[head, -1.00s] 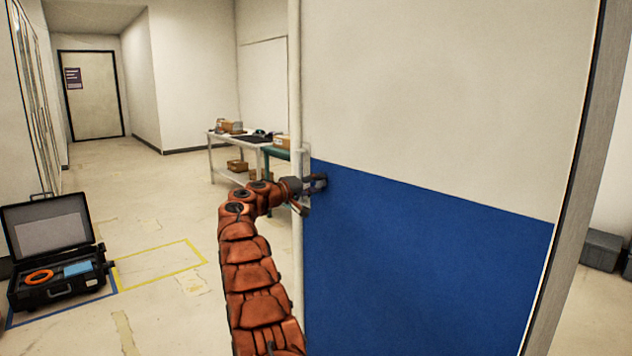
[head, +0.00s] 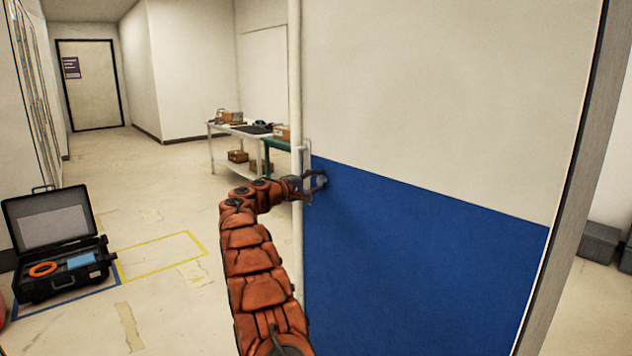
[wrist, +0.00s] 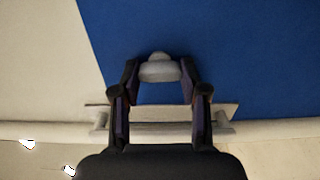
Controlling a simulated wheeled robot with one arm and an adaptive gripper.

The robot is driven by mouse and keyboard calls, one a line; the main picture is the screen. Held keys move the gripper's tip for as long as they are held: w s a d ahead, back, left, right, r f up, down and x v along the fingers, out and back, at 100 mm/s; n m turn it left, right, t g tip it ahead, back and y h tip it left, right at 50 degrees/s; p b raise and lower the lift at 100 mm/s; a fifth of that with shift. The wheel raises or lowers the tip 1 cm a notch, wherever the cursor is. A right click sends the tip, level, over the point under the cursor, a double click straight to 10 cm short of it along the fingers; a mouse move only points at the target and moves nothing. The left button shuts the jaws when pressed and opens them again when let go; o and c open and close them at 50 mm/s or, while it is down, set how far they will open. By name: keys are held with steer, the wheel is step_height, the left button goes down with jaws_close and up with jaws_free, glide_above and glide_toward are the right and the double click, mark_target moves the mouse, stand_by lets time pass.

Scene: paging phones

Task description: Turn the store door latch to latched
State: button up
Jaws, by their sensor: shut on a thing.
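The store door (head: 420,270) is white above and blue below and fills the right of the head view. The latch shows in the wrist view as a rounded grey knob (wrist: 160,68) on the blue part, near the door's edge. My gripper (head: 318,182) reaches the door's left edge. In the wrist view my gripper (wrist: 160,78) has one dark finger on each side of the knob and is shut on it. The fingers hide the knob's sides, and I cannot tell which way the latch is turned.
A grey bar with a plate (wrist: 165,128) lies across the door edge, below the knob in the wrist view. A white table (head: 212,150) with boxes stands behind. An open black case (head: 62,280) is on the floor at left. The floor between is clear.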

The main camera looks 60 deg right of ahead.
steer(key=o, duration=1.1)
steer(key=shift+o, duration=0.2)
steer(key=v, duration=1.2)
